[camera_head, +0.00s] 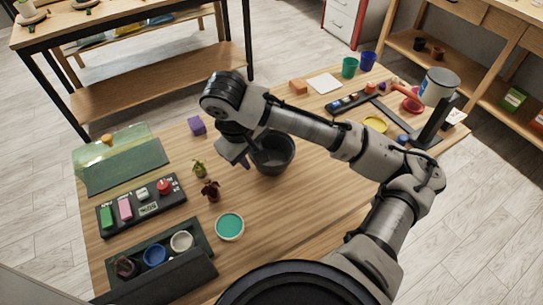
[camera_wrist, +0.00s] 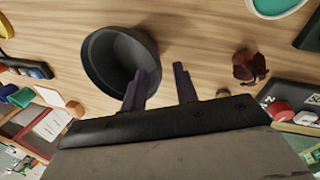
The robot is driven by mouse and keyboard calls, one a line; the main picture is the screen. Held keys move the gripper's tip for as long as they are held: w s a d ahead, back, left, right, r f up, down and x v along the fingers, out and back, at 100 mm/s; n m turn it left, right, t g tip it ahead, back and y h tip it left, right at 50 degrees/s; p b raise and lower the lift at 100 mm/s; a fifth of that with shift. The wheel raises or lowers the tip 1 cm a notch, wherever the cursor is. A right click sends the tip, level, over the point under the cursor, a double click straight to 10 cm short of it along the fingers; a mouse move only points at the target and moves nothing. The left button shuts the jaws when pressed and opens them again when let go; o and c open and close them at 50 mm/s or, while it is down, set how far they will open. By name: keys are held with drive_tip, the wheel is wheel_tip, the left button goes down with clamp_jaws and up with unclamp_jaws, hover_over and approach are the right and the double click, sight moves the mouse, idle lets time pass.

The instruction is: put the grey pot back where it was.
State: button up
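The grey pot (camera_head: 275,152) is a dark, round, empty-looking pot standing on the wooden table near its middle. In the wrist view the pot (camera_wrist: 108,58) shows at the upper left with its opening visible. My gripper (camera_head: 240,158) is at the pot's left side in the head view. In the wrist view my gripper (camera_wrist: 160,70) has its two fingers apart with bare table between the tips. One finger overlaps the pot's near rim; I cannot tell whether it touches. The other finger is clear of the pot.
Small plants (camera_head: 211,190) stand left of the pot, with a teal-filled dish (camera_head: 230,227) in front. A purple block (camera_head: 197,125) lies behind left. A black tray (camera_head: 142,205) with coloured items is at left. Table right of the pot (camera_head: 325,165) is partly clear beneath my arm.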

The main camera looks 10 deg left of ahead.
drive_tip(key=x, duration=0.5)
drive_tip(key=shift+w+d, duration=0.1)
drive_tip(key=shift+d, duration=0.05)
drive_tip(key=shift+c, duration=0.2)
clamp_jaws()
